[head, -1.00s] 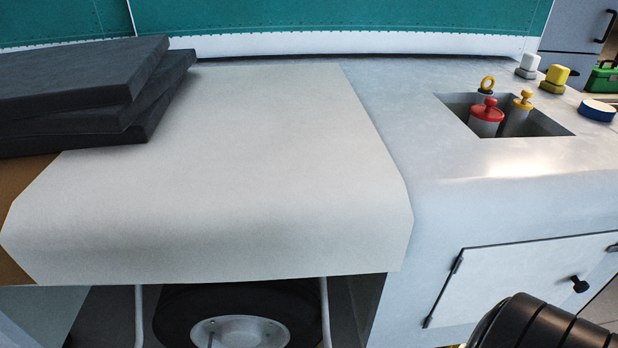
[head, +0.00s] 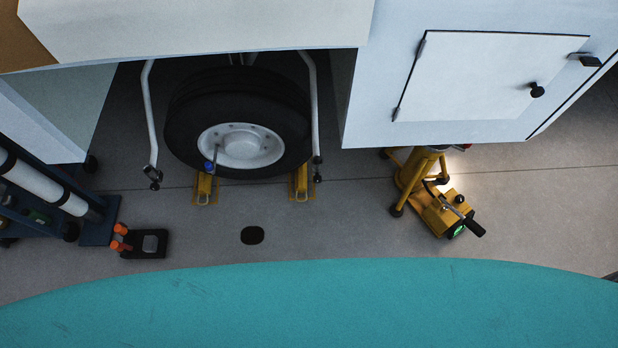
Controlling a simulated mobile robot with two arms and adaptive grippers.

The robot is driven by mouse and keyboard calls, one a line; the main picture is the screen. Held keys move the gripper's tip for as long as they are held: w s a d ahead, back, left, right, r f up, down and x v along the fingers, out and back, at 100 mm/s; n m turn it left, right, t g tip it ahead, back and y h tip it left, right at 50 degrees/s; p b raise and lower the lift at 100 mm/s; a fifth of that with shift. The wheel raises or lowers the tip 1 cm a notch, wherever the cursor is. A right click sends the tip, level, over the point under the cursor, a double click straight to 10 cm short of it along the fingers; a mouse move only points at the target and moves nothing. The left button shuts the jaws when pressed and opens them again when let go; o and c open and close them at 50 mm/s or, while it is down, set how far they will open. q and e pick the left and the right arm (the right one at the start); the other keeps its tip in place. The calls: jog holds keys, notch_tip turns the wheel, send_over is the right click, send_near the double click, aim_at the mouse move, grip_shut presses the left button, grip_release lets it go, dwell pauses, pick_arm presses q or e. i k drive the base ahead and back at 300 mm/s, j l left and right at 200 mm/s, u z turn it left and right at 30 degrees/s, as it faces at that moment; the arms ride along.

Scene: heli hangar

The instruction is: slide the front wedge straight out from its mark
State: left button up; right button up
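Two yellow wedges show low at the black wheel (head: 240,120), on the grey floor. The left wedge (head: 205,188) is partly behind a thin rod with a blue knob. The right wedge (head: 300,182) sits near the right white strut. Both have yellow marks on the floor around them. Their upper ends run under the tyre's shadow, so I cannot tell how closely they touch it. I cannot tell which one is the front wedge. Neither of my grippers is in view.
A yellow jack-like stand (head: 425,190) with a black-gripped handle is on the right. A black block with orange pegs (head: 147,243) and a blue frame with a white tube (head: 45,187) are on the left. A dark oval (head: 252,235) marks the otherwise clear floor before the wheel.

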aim_at(300, 173)
jog(key=i+j+z, duration=0.2)
jog(key=j, duration=0.3)
jog(key=i+j+z, duration=0.1)
jog(key=j+z, duration=0.15)
jog(key=j, duration=0.25)
jog(key=j+z, duration=0.2)
jog(key=j, duration=0.35)
jog(key=i, duration=0.05)
